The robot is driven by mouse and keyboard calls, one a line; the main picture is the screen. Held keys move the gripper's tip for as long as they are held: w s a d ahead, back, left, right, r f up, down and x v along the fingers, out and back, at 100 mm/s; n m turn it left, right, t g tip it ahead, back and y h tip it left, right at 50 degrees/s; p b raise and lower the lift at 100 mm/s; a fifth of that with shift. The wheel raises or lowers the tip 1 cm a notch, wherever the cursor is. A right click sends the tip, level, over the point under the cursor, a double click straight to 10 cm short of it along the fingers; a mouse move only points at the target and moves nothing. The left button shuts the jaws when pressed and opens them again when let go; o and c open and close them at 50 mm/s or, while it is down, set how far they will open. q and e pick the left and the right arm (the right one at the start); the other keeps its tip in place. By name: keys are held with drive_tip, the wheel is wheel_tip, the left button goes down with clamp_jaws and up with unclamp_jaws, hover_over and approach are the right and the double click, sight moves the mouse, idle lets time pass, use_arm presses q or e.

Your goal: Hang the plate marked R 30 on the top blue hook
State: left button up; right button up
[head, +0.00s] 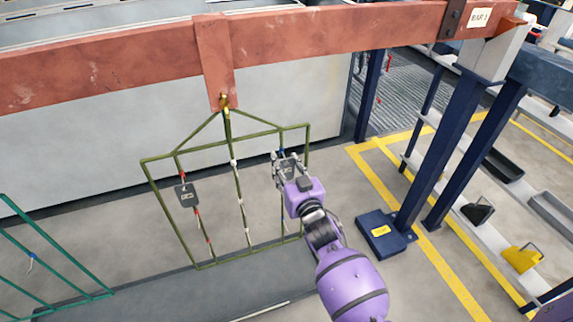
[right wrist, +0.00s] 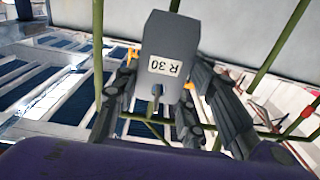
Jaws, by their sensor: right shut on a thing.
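The grey plate marked R 30 (right wrist: 168,42) shows large in the right wrist view, its white label upside down there. It is between the dark fingers of my right gripper (right wrist: 165,100), which is shut on it. In the head view the right gripper (head: 287,165) holds the plate at the upper right of the green hanging rack (head: 160,203). A small blue hook (head: 281,152) shows close beside the plate's upper edge. I cannot tell whether the plate touches it. My left gripper is not in view.
Another grey plate (head: 187,195) hangs on the red-hooked strand at the rack's left. The middle strand (head: 240,203) has white hooks and no plate. The rack hangs from a red beam (head: 330,33). A teal rack (head: 50,262) stands at lower left, a blue post (head: 430,150) at right.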

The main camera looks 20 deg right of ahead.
drive_tip(key=o, duration=1.4)
